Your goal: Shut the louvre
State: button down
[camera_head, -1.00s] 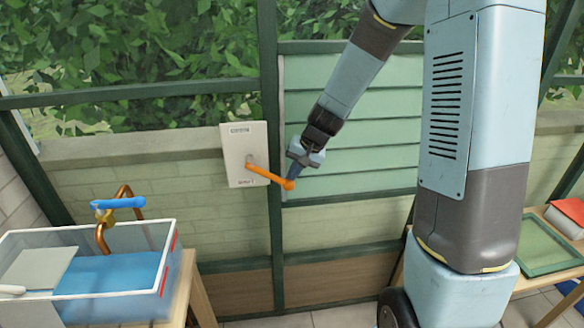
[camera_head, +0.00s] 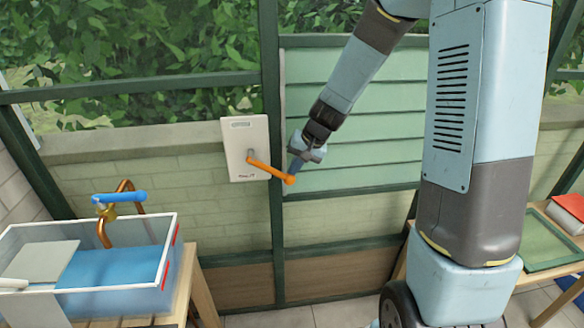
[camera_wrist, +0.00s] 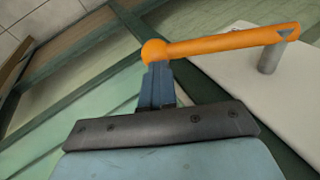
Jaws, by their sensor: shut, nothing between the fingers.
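The louvre (camera_head: 370,123) is a panel of pale green slats in a dark green frame, behind my arm in the head view. Its slats look closely overlapped, with thin dark lines between them. An orange lever (camera_head: 268,170) sticks out from a pale plate (camera_head: 238,140) left of the louvre and slopes down to the right to a round knob. My gripper (camera_head: 293,174) is shut and empty, its fingertips at the knob. In the wrist view the shut fingers (camera_wrist: 158,80) meet the knob of the orange lever (camera_wrist: 220,45); whether they press on it I cannot tell.
A clear tank of blue water (camera_head: 110,270) with a blue-handled copper tap (camera_head: 120,197) stands on a wooden bench at the lower left. A green-framed tray (camera_head: 545,250) and a red item (camera_head: 570,205) lie on a bench at the right.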

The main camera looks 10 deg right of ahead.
jog(key=s+d+r, duration=0.1)
jog(key=d+r, duration=0.7)
jog(key=d, duration=0.2)
jog(key=shift+d, duration=0.25)
jog(key=shift+s+r, duration=0.1)
jog(key=shift+s, duration=0.05)
jog(key=s+d+r+t+h, duration=0.1)
jog(key=s+r, duration=0.3)
jog(key=s, duration=0.4)
jog(key=s+d+r+n+t+h, duration=0.1)
jog(key=s+r+h, duration=0.1)
jog(key=s+r, duration=0.3)
jog(key=s+r+n+t+h, duration=0.1)
jog(key=s+r, duration=0.4)
jog(key=s, duration=0.6)
jog(key=shift+s+d+h, duration=0.25)
jog(key=shift+d+h, duration=0.05)
jog(key=shift+d, duration=0.1)
jog(key=shift+d+r, duration=0.1)
